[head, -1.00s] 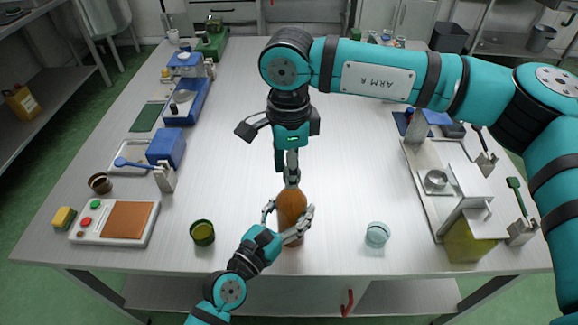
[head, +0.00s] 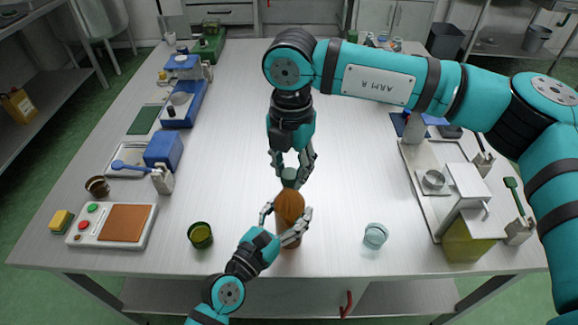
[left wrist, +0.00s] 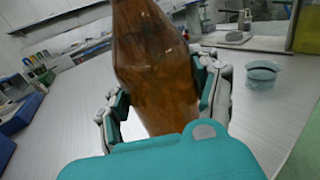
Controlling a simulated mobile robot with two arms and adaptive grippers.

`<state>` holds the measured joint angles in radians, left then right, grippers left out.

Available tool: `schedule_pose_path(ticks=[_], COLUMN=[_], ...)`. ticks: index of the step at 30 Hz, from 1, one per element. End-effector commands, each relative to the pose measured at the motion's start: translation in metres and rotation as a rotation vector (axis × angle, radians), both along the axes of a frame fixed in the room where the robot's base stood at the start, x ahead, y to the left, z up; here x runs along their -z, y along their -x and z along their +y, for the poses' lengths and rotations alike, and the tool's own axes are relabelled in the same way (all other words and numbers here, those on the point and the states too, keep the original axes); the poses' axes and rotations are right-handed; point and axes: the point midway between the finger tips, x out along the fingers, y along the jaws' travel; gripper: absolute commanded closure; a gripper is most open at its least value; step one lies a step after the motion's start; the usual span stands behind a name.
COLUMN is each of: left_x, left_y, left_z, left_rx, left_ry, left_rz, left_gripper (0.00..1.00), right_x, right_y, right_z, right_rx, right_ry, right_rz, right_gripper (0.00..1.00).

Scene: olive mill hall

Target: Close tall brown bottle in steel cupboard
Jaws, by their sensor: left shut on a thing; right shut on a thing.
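The tall brown bottle (head: 289,207) is upright at the front middle of the steel table, not inside a cupboard. My left gripper (head: 287,227) is shut around its body; the left wrist view shows the brown bottle (left wrist: 155,70) between the fingers, its top cut off by the frame. My right gripper (head: 291,168) points down above the bottle, its fingers shut on a small dark green cap (head: 289,178). The cap is at the bottle's top; I cannot tell whether it is seated or how tight it is.
A dark green cup (head: 200,235) stands left of the bottle and a clear glass jar (head: 375,235) right of it. A control panel with a brown pad (head: 127,222) lies at left; a metal tray and dispenser (head: 470,190) stand at right. The table's middle is clear.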

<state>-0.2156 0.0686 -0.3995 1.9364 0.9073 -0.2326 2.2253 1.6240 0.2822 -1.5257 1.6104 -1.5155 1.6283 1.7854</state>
Motion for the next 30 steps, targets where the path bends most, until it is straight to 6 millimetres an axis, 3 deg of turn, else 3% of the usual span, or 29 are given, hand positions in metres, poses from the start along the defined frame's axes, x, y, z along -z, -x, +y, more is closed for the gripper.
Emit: schedule_pose_path(ticks=[6,10,14,15,20,30], left_x=[0.0006,0.0006,0.0006,0.0006,0.0006,0.0006], left_y=[0.0001,0.0001,0.0001,0.0001,0.0001,0.0001], left_z=[0.0003,0.0003,0.0003,0.0003,0.0003,0.0003], left_rx=[0.0,0.0,0.0,0.0,0.0,0.0], left_ry=[-0.001,-0.001,-0.001,-0.001,-0.001,-0.001], left_rz=[0.001,0.001,0.001,0.001,0.001,0.001], left_gripper=[1.0,1.0,1.0,1.0,1.0,1.0], right_x=[-0.0002,-0.0001,-0.0002,-0.0002,-0.0001,-0.0029], right_y=[0.001,0.0021,0.0019,0.0018,0.0021,0.0023], right_z=[-0.0027,-0.0033,-0.0033,-0.0033,-0.0032,-0.0028], right_rx=[0.467,0.681,0.679,0.679,0.677,0.675], right_ry=[0.0,0.0,0.001,0.001,0.0,0.0], right_rz=[-0.002,-0.002,-0.003,-0.003,-0.002,-0.002], right_gripper=[0.84,0.84,0.84,0.69,0.48,0.47])
